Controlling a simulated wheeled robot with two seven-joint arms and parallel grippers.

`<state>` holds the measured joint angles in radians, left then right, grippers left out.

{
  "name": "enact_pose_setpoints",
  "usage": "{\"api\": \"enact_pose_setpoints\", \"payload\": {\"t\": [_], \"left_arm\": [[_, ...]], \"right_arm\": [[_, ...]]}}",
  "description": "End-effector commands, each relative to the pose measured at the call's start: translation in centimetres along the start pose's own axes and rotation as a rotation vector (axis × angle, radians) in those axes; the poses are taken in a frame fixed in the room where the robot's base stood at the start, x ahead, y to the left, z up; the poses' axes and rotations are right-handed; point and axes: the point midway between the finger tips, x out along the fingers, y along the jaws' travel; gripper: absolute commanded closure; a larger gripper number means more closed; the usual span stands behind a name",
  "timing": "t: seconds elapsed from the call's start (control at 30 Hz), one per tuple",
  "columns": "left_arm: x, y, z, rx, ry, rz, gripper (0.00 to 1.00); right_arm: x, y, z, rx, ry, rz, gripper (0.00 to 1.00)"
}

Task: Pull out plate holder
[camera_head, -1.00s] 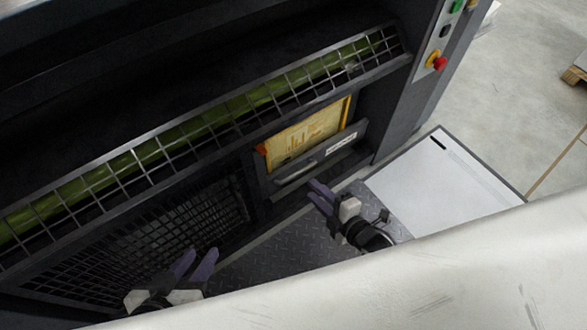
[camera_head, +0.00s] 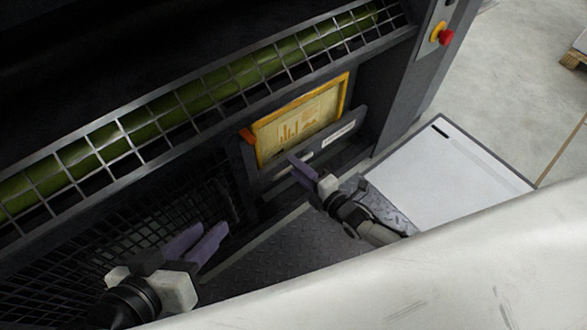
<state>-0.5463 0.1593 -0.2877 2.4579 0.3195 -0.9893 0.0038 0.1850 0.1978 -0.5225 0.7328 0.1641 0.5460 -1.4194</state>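The plate holder is a dark drawer front (camera_head: 352,124) with a white label, set low in the dark machine. A yellow-framed panel (camera_head: 300,122) with printed marks stands in the opening behind it. My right gripper (camera_head: 297,168) is at the drawer front, its purple fingers over the handle area and hiding most of it. I cannot tell whether the fingers touch or grip the handle. My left gripper (camera_head: 204,243) is in front of the lower mesh, its two purple fingers apart with nothing between them.
A green roller (camera_head: 205,95) lies behind a wire guard above the opening. A white panel (camera_head: 450,170) lies on the floor to the right. A red and yellow button (camera_head: 441,35) is on the right column. A pale surface (camera_head: 430,275) covers the lower front.

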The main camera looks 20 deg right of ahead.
Motion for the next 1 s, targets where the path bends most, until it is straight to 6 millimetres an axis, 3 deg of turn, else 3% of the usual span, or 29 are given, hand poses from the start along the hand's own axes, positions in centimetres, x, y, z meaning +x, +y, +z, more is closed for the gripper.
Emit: {"api": "enact_pose_setpoints", "payload": {"t": [0.17,0.47,0.67,1.0], "left_arm": [[-0.1,0.6,-0.4,-0.009,0.033,0.024,0.69],[-0.3,0.7,-0.7,-0.011,0.039,0.029,0.69],[-0.3,0.7,-0.7,-0.011,0.039,0.028,0.69],[-0.3,0.7,-0.8,-0.01,0.039,0.027,0.69]], "right_arm": [[1.7,-0.2,0.1,0.0,-0.001,-0.001,0.71],[1.9,0.0,0.0,0.001,-0.001,-0.002,0.71],[1.9,0.0,0.0,0.001,-0.001,-0.002,1.0],[1.6,0.0,0.1,0.002,-0.003,-0.002,1.0]]}}
